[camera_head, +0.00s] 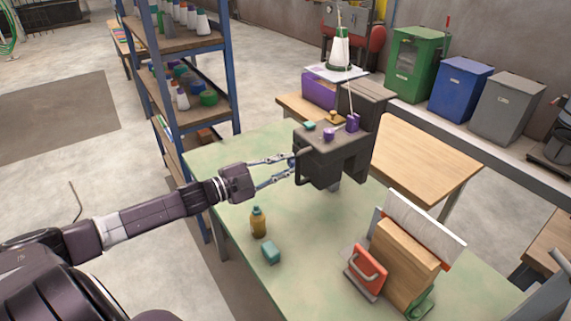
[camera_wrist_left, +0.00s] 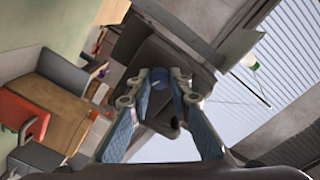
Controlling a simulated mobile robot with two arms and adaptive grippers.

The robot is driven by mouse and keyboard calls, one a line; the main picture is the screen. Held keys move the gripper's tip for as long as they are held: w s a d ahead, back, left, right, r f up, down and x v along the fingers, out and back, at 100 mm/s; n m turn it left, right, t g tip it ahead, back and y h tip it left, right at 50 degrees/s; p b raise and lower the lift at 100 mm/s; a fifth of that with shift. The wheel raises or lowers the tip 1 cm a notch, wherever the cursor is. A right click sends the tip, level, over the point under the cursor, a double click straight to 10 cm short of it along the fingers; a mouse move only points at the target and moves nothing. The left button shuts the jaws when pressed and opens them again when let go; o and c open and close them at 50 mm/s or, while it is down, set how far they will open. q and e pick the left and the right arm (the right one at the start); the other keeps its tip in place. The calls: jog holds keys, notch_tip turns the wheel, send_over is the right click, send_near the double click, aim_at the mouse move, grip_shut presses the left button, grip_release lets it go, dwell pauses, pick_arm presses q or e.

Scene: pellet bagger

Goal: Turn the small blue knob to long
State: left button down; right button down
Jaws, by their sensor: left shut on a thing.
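The dark grey pellet bagger (camera_head: 318,165) stands on the green-topped table. My left gripper (camera_head: 292,167) reaches its left side from the left, with its fingertips at the machine. In the left wrist view, the small blue knob (camera_wrist_left: 158,77) sits between the two fingertips, and the gripper is shut on it. The knob's pointer and any marking for long are too small or hidden to read. In the head view the knob is hidden by the fingers. My right gripper is not in view.
Purple knobs (camera_head: 328,134) and a teal part sit on top of the machine. An amber bottle (camera_head: 258,222) and a teal block (camera_head: 270,251) stand on the table's near left. A shelf rack (camera_head: 180,42) is behind.

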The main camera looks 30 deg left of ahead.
pick_arm(q)
jog(key=shift+m, duration=0.6)
jog(key=c, duration=1.8)
grip_release()
jog(key=shift+o, duration=0.2)
jog(key=shift+s+a, duration=0.15)
jog(key=shift+s, duration=0.25)
jog(key=v, duration=1.1)
jog(key=shift+s, duration=0.1)
